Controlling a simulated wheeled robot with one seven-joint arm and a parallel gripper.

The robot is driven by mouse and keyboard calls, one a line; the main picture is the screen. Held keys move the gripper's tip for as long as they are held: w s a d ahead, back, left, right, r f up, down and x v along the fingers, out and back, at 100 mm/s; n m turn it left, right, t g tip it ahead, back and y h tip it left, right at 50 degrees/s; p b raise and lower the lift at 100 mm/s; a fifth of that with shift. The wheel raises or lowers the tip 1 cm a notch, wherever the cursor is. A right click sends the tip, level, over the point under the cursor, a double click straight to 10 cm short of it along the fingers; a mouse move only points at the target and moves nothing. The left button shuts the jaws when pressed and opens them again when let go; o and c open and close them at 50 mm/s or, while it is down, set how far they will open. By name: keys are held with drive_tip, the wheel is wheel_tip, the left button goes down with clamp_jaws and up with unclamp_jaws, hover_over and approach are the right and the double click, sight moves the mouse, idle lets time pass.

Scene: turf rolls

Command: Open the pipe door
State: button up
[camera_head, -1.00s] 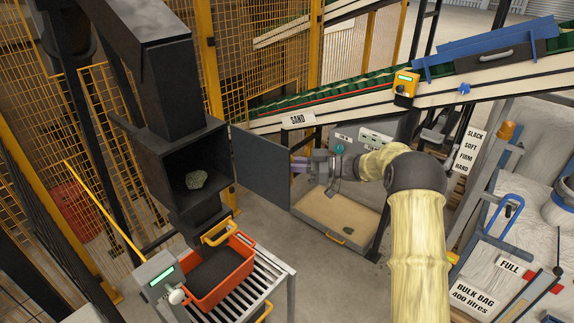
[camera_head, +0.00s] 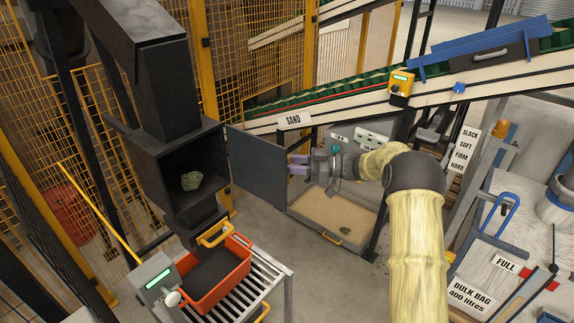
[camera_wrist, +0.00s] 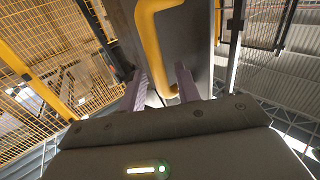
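The pipe door (camera_head: 257,162) is a dark grey panel hinged at the right side of the black pipe box (camera_head: 184,150). It stands swung wide open, out to the right. A green-grey lump (camera_head: 191,181) lies inside the open box. My gripper (camera_head: 294,165) is at the door's free right edge. In the wrist view the yellow door handle (camera_wrist: 149,38) rises ahead of the dark panel. The two purple fingers of my gripper (camera_wrist: 161,78) stand apart, with the handle's lower end between or just beyond them; contact cannot be told.
An orange crate (camera_head: 238,277) of dark material sits on a roller table (camera_head: 273,292) below the pipe. A sand tray (camera_head: 335,218) lies below my gripper. A conveyor (camera_head: 350,103) slopes behind. Yellow mesh fencing (camera_head: 240,60) stands at the back.

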drive_tip(key=w+d+r+m+t+h+b, duration=0.1)
drive_tip(key=w+d+m+t+h+b, duration=0.15)
drive_tip(key=d+m+t+h, duration=0.45)
drive_tip(key=w+d+r+m+t+h+b, duration=0.1)
drive_tip(key=d+r+m+t+h+b, duration=0.15)
drive_tip(key=d+m+t+h, duration=0.4)
drive_tip(key=s+d+f+m+g+h, duration=0.1)
drive_tip(key=s+f+g, duration=0.2)
drive_tip(key=s, duration=0.9)
drive_tip(key=s+d+f+m+g+h, duration=0.1)
drive_tip(key=s+f+g, duration=0.3)
drive_tip(key=s+f, duration=0.4)
drive_tip(key=s+f+m+g+h, duration=0.2)
drive_tip(key=s+f+g, duration=0.2)
drive_tip(key=s, duration=1.1)
wheel_tip(320, 180, down, 2)
drive_tip(key=shift+s+d, duration=0.35)
drive_tip(key=shift+d, duration=0.05)
drive_tip(key=shift+w+d+g+h, duration=0.1)
drive_tip(key=shift+w+g+h, duration=0.05)
drive_tip(key=shift+g+h, duration=0.1)
